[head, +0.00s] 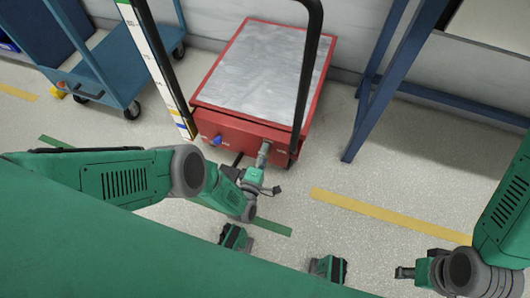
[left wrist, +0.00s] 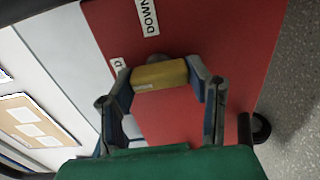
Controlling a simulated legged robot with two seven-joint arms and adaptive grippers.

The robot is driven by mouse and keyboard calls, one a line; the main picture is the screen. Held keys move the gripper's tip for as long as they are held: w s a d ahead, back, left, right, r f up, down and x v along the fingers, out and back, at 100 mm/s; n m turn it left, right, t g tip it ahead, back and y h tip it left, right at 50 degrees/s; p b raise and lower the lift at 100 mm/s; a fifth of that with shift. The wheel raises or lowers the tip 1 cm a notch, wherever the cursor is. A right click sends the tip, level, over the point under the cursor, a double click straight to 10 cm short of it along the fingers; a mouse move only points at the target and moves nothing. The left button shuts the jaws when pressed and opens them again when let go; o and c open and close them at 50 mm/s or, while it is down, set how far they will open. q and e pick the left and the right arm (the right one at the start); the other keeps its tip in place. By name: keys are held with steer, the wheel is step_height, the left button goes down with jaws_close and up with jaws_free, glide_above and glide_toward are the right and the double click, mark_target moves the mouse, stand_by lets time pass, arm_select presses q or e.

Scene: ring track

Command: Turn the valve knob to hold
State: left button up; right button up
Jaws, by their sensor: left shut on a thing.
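The valve knob (left wrist: 160,74) is a yellow block on the red panel (left wrist: 230,40) of the cart in the left wrist view. My left gripper (left wrist: 167,80) has its two fingers on either side of it and is shut on it. A white label reading DOWN (left wrist: 148,17) lies above the knob, and a partly hidden label ending in D (left wrist: 118,63) is at its left. In the head view my left gripper (head: 263,157) is at the front of the red cart (head: 232,128) and hides the knob. My right gripper (head: 405,272) is low at the right, away from the cart; its fingers are unclear.
A blue part (head: 216,140) sticks out of the cart's front, left of my left gripper. A black handle frame (head: 307,75) rises from the cart. A blue trolley (head: 110,70) stands at the left and a blue table leg (head: 385,95) at the right. The floor between is mostly clear.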

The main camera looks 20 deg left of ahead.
arm_select(q)
steer(key=shift+s+a+f, duration=0.15)
steer(key=shift+s+f, duration=0.05)
steer(key=shift+f, duration=0.05)
steer(key=o, duration=1.2)
steer(key=shift+c, duration=0.2)
steer(key=shift+w, duration=0.1)
steer(key=shift+w+r, duration=0.1)
steer(key=shift+r, duration=0.1)
